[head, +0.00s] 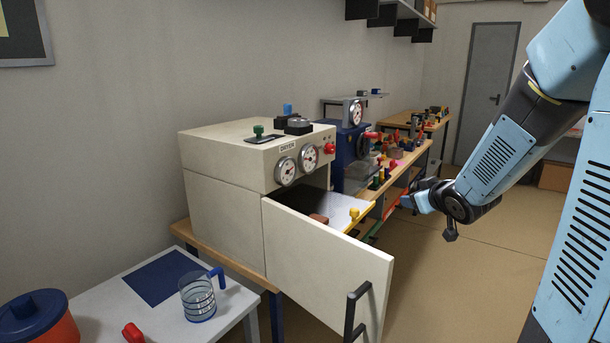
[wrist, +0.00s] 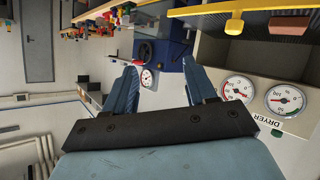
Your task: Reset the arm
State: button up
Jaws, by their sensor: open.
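My arm comes in from the right in the head view, bent at its elbow, with the wrist low.
A measuring jug (head: 198,297) stands on the white table (head: 105,308). A cluttered bench (head: 408,160) lies behind. Floor at right is clear.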

jog(key=s+a+r+m+g, duration=0.1)
jog(key=s+a+r+g, duration=0.1)
jog(key=s, duration=0.7)
jog(key=s+a+r+m+g+h, duration=0.1)
jog(key=s+a+r+m+g, duration=0.1)
jog(key=s, duration=0.8)
jog(key=s+a+r+m+g, duration=0.1)
jog(key=s+r+m+g, duration=0.1)
jog(key=s, duration=0.8)
jog(key=shift+a+r+g+h, duration=0.3)
jog(key=shift+a+r+g, duration=0.15)
jog(key=shift+g, duration=0.25)
